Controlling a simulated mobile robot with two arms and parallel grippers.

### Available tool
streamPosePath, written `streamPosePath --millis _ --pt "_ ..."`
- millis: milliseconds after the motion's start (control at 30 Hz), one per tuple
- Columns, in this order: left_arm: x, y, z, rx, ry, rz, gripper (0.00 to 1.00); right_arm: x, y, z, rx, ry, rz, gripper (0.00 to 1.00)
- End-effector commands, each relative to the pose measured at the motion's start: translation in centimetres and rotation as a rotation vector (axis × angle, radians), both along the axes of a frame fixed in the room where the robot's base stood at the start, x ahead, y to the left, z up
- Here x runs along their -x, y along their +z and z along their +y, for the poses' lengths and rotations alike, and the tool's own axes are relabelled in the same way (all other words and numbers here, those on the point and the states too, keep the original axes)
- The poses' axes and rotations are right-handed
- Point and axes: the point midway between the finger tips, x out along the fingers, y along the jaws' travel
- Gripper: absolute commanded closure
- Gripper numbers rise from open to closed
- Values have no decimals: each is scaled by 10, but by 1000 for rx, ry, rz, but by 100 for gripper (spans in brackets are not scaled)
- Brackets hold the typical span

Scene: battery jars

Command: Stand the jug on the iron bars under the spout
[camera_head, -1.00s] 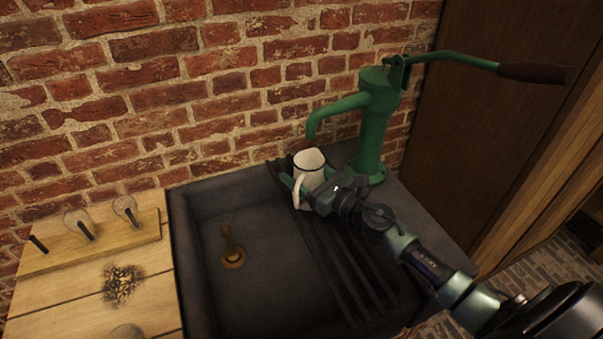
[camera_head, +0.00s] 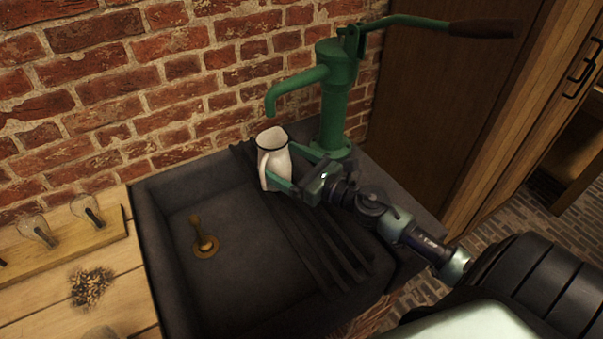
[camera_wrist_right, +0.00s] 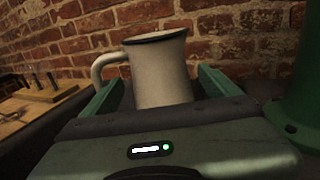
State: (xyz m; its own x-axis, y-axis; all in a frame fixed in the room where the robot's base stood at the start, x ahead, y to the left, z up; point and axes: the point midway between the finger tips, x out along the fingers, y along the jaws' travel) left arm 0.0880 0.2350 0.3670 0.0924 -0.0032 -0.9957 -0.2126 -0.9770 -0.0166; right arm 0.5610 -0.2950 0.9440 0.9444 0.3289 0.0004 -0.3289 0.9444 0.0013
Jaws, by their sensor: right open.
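The white enamel jug (camera_head: 274,160) with a dark rim stands upright on the dark iron bars (camera_head: 318,251) at their far end. The green pump's spout (camera_head: 270,103) curves down just above and slightly behind the jug's mouth in the head view. My right gripper (camera_head: 287,168) is open, with its green fingers on either side of the jug. In the right wrist view the jug (camera_wrist_right: 160,72) stands between the spread fingers, its handle to the left, and a gap shows beside the right finger. My left gripper is not in view.
The green pump body (camera_head: 334,105) stands right behind my right gripper. The dark sink basin (camera_head: 190,290) with a brass drain plug (camera_head: 204,243) is open to the left. A wooden board (camera_head: 60,240) with glass jars lies further left. A brick wall closes the back.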

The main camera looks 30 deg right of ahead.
Motion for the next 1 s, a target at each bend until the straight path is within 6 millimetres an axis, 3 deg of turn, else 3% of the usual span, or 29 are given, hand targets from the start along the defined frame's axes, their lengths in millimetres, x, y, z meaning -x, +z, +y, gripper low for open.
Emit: streamPosePath --millis 200,400,1000 --pt "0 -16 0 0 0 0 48 39 -4 -13 1 0 2 9" --pt "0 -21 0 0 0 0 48 56 -1 -20 0 0 0 9" --pt "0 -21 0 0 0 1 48 59 1 -21 1 0 -1 9"
